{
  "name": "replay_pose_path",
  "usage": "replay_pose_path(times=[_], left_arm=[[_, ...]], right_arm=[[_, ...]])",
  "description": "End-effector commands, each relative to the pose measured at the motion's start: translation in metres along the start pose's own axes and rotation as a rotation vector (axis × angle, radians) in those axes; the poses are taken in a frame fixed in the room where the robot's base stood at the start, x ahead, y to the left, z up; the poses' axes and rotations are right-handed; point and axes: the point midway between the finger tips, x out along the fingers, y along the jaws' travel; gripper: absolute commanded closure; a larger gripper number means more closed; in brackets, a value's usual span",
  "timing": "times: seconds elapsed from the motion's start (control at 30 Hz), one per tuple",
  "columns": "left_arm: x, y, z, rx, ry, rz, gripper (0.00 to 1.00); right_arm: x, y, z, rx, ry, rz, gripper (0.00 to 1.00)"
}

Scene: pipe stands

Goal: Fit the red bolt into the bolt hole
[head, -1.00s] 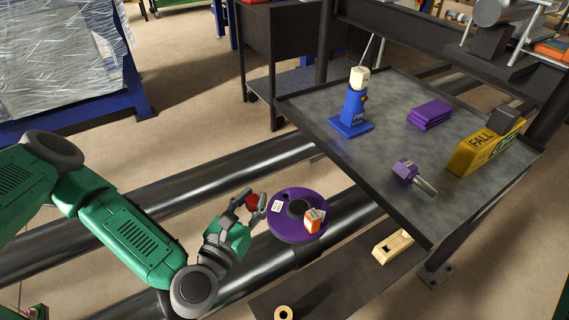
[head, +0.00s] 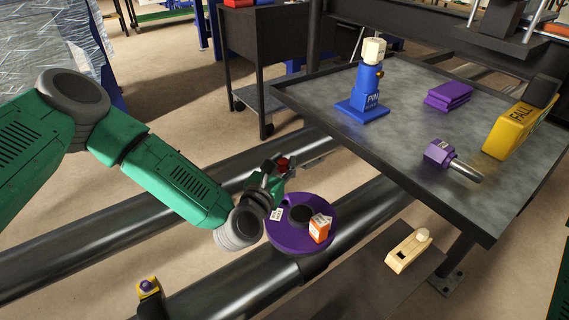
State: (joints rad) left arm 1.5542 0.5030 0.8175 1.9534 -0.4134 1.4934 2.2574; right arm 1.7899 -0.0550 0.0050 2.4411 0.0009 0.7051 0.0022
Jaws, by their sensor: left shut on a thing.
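The red bolt (head: 283,163) is in the fingers of my left gripper (head: 282,170), above the far left edge of a purple round flange (head: 275,236). Only its red head shows clearly; the fingers hide the rest. The bolt is apart from the flange. My right gripper is not in view.
A cream part (head: 408,251) lies below. Large dark pipes run under my left arm.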

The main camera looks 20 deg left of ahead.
Motion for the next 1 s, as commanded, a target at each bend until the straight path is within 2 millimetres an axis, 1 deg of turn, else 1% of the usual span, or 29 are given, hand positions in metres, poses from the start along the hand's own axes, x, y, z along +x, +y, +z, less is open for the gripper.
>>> replay_pose_path(times=[0.23, 0.4, 0.53, 0.7, 1.0], left_arm=[[0.000, -0.004, -0.020, 0.003, 0.001, -0.001, 1.00], [0.000, -0.002, -0.040, 0.000, 0.001, 0.000, 1.00], [0.000, -0.001, -0.052, -0.001, 0.000, 0.000, 1.00], [0.000, -0.001, -0.057, -0.001, -0.001, 0.000, 1.00], [0.000, -0.003, -0.055, 0.001, 0.000, 0.000, 1.00]], right_arm=[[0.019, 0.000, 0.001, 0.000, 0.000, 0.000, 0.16], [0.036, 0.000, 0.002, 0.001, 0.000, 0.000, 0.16], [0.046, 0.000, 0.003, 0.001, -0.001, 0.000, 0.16], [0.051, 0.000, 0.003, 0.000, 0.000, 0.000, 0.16], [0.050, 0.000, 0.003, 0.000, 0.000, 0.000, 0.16]])
